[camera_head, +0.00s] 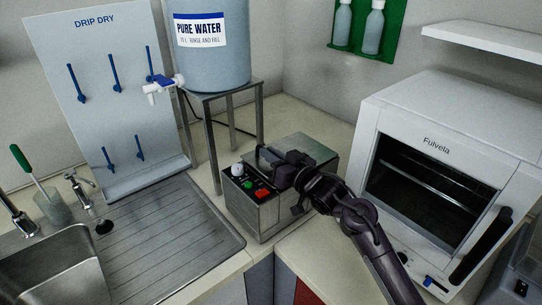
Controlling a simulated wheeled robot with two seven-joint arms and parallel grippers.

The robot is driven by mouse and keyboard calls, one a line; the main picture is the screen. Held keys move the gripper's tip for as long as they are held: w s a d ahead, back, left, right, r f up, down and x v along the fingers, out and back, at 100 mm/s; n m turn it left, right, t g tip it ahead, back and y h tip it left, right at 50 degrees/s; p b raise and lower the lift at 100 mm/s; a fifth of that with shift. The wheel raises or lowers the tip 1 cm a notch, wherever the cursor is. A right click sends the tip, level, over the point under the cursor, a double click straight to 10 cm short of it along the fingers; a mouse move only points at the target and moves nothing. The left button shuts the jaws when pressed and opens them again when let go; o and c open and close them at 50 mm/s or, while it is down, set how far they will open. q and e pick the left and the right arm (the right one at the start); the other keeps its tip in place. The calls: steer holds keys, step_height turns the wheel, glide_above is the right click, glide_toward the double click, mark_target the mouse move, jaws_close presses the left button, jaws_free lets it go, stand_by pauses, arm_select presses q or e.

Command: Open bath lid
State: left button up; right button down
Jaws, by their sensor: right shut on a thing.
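The bath (268,217) is a steel box in the middle of the view, on the counter corner. Its front panel has a white knob (237,169), a green button and a red switch (262,195). The grey metal bath lid (304,142) lies on top and looks flat and closed. My right gripper (281,170) is over the front part of the lid, shut on what looks like its handle. The fingers hide the handle and part of the lid. My left gripper is not in view.
A water tank (215,62) stands on a metal stand behind the bath. A white oven (435,122) with a dark window is close on the right. A sink drainboard (165,245) and a peg board (103,105) are on the left. A white shelf (490,38) hangs upper right.

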steer(key=w+d+r+m+p, duration=0.3)
steer(key=d+r+p, duration=0.1)
steer(key=r+p, duration=0.3)
steer(key=shift+w+d+r+p, duration=0.15)
steer(key=shift+d+r+p, duration=0.2)
steer(key=shift+r, duration=1)
steer(key=c, duration=1.5)
jaws_free()
steer(key=shift+d+f, duration=0.1)
